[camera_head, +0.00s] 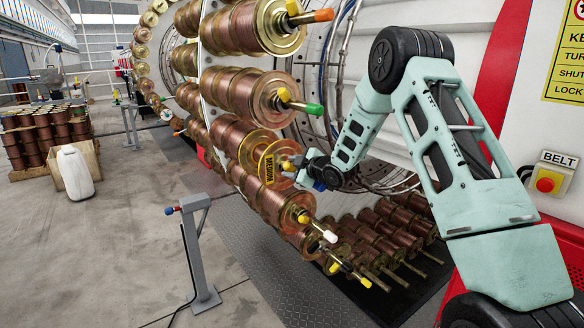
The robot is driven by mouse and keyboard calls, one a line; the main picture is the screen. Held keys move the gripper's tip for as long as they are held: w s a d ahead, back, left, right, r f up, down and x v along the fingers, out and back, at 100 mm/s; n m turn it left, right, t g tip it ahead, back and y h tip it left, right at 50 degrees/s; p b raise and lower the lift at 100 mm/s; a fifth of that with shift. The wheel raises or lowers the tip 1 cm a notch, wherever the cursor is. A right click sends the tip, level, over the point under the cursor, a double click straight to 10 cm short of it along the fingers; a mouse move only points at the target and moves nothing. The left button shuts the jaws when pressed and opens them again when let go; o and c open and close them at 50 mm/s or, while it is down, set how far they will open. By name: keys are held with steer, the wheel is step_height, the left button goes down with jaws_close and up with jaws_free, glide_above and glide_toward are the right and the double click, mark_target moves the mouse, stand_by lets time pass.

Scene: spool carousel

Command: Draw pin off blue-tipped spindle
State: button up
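A spool labelled MEDIUM (268,166) sits on the carousel at mid height. A yellow-headed pin (287,166) shows at its front end. My gripper (300,170) is right at this pin, overlapping the spindle end in the picture. A blue tip (319,186) shows just below my gripper, which hides much of the spindle. The fingers are small and dark here, so I cannot tell whether they are open, or shut on the pin. Neighbouring spindles have an orange tip (322,14) and a green tip (314,109) above, and a white tip (329,236) below, with yellow pins too.
Copper spools on lower spindles (400,225) lie below my arm. A grey post (198,255) stands on the floor in front of the carousel. A white jug (75,172) and a crate of spools (45,135) are at left. A belt stop button (547,184) is at right.

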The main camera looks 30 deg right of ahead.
steer(key=c, duration=0.7)
steer(key=shift+w+a+r+y+p, duration=0.15)
steer(key=shift+a+r+p, duration=0.15)
steer(key=shift+a+r, duration=0.4)
steer(key=shift+s+a+r+y+p, duration=0.15)
steer(key=shift+a+r+p, duration=0.15)
steer(key=shift+r, duration=0.55)
jaws_close()
steer(key=shift+m, duration=0.7)
steer(key=a+r+p, duration=0.1)
steer(key=a+r, duration=0.1)
steer(key=r, duration=0.1)
steer(key=shift+s+a+p, duration=0.15)
steer(key=shift+a+p, duration=0.15)
steer(key=shift+a, duration=0.1)
steer(key=shift+f, duration=0.1)
steer(key=a+b, duration=0.7)
steer(key=a, duration=0.5)
steer(key=shift+s, duration=0.2)
